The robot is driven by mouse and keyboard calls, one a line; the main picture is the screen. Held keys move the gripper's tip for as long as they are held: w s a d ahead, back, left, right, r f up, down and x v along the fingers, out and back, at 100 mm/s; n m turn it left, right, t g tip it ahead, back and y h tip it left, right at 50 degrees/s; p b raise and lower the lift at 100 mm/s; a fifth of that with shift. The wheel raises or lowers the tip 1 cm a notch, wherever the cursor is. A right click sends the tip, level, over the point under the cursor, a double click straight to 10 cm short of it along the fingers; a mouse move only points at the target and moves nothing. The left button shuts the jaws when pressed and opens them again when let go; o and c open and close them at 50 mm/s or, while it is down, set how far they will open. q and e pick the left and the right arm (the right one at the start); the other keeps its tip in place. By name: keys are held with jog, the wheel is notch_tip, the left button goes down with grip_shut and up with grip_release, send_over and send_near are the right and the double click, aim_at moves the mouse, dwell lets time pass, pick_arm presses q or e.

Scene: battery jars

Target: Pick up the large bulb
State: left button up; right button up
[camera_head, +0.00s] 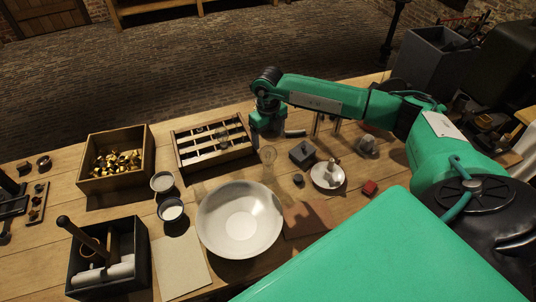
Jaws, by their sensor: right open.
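Clear glass pieces that look like bulbs show in two places. One (268,155) is on the table just below my right gripper in the picture. Another (221,134) is in the slotted wooden rack (178,150). I cannot tell for sure which is the large bulb. My right gripper (268,125) is open, at the right end of the rack. Its fingertips are hard to make out, and nothing shows held in it. My left gripper is not in view.
A wooden box of brass parts (83,183) stands left of the rack. A wide metal bowl (208,235) and two small cups (162,182) are in front. A white dish (327,184), a dark square block (302,152) and a red block (370,188) lie to the right.

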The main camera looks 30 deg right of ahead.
aim_at(268, 147)
jog(key=shift+s+a+f+p, duration=0.15)
jog(key=shift+f+p, duration=0.4)
jog(key=shift+p, duration=0.1)
notch_tip(268, 147, down, 3)
jog(key=shift+s+a+f+p, duration=0.1)
jog(key=shift+s+f+p, duration=0.05)
jog(key=shift+p, duration=0.75)
jog(key=shift+f, duration=0.45)
jog(key=c, duration=1.2)
